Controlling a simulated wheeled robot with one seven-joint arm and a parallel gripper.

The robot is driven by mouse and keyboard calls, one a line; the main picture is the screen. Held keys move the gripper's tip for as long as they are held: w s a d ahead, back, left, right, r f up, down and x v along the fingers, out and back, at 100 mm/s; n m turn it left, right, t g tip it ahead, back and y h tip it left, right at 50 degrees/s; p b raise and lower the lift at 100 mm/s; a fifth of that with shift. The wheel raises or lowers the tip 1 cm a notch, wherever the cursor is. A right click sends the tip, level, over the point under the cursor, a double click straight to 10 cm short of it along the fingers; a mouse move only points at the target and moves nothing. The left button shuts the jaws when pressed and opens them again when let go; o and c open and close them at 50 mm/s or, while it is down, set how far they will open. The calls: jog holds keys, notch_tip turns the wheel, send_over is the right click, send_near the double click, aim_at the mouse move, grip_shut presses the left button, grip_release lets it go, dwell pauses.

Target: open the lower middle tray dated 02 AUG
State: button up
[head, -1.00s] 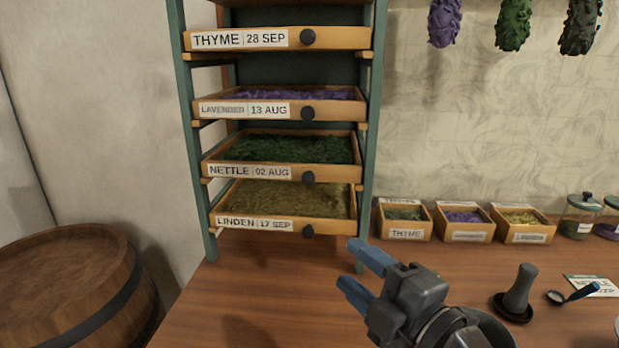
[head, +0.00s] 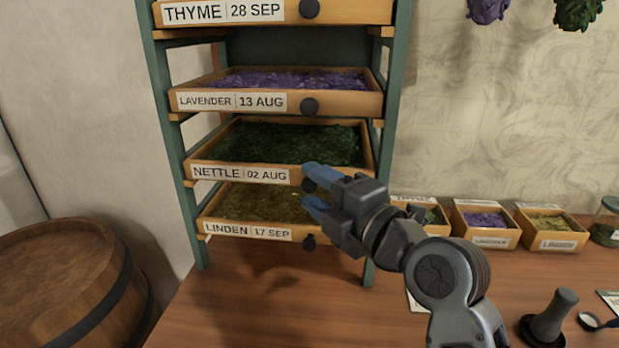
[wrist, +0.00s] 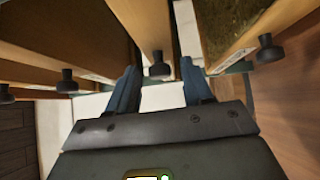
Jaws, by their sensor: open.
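The nettle tray (head: 205,155), labelled NETTLE 02 AUG, sits in the green rack between the lavender and linden trays. It holds dark green leaves. Its round dark knob (head: 309,185) is partly hidden behind my fingers in the head view. My gripper (head: 308,187) is open in front of the tray's right half, with blue fingertips above and below the knob's height. In the wrist view, a dark knob (wrist: 159,67) stands between the two open fingers, which do not appear closed on it.
The linden tray (head: 215,233) is just below and the lavender tray (head: 370,103) just above, each with a protruding knob. The thyme tray (head: 350,12) is higher. Small herb boxes (head: 490,240) stand right on the table. A barrel (head: 70,290) is at left.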

jog(key=shift+x, duration=1.05)
grip_shut()
